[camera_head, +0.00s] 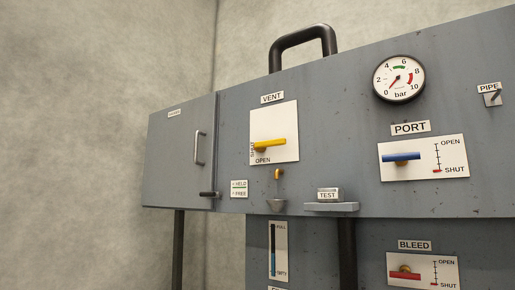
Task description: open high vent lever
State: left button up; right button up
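The vent lever (270,143) is a yellow bar on a white plate (286,115) under the VENT label (272,97). The word SHUT runs up the plate's left edge and OPEN stands below the bar. From this view I cannot tell for certain which mark the lever's position counts as. Neither of my grippers is in view.
A grey cabinet (340,120) carries a round gauge (398,78), a blue PORT lever (401,157) and a red BLEED lever (404,275). A small hook (278,174) and cup (276,205) sit below the vent plate. A TEST ledge (331,207) juts out. A handled door (172,150) is left.

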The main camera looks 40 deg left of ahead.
aim_at(260, 146)
jog(key=u, duration=0.65)
jog(key=i, duration=0.6)
jog(key=u, duration=0.75)
